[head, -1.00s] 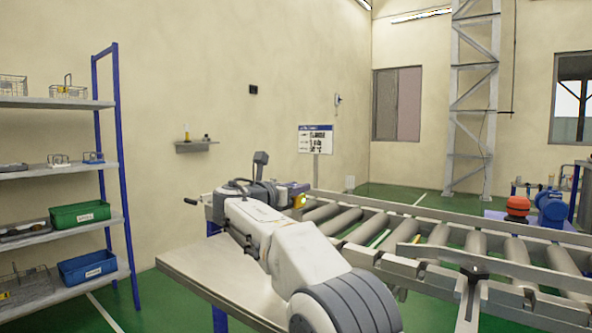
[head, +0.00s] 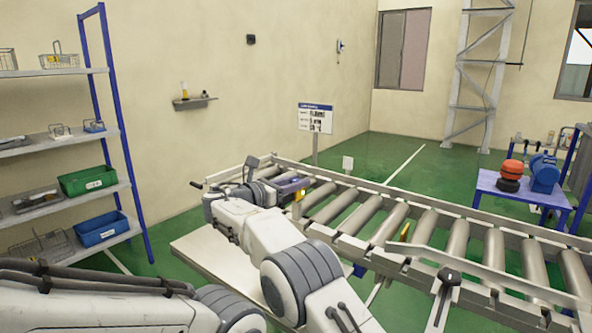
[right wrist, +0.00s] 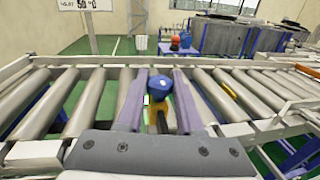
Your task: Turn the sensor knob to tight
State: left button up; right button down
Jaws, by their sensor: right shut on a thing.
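My right gripper (head: 300,184) reaches over the near side of the roller conveyor in the head view. In the right wrist view its two purple fingers (right wrist: 160,74) are shut on a blue, many-sided knob (right wrist: 160,88). A small green patch shows by the knob's left side, and a dark and yellow part shows below it. In the head view a small yellow part (head: 299,195) shows at the fingertips, and the knob itself is hidden. No marking for tight can be read. My left arm enters at the lower left of the head view; its gripper is out of view.
The roller conveyor (head: 410,213) runs from the middle to the right. A shelf rack with green (head: 87,181) and blue (head: 100,228) bins stands left. A blue table (head: 520,188) stands at the back right.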

pick_arm(q)
jog(key=shift+r, duration=0.35)
pick_arm(e)
jog(key=shift+a+f, duration=0.1)
jog(key=shift+f, duration=0.05)
jog(key=c, duration=0.5)
grip_release()
jog(key=shift+c, duration=0.2)
pick_arm(q)
jog(key=shift+a+r, duration=0.1)
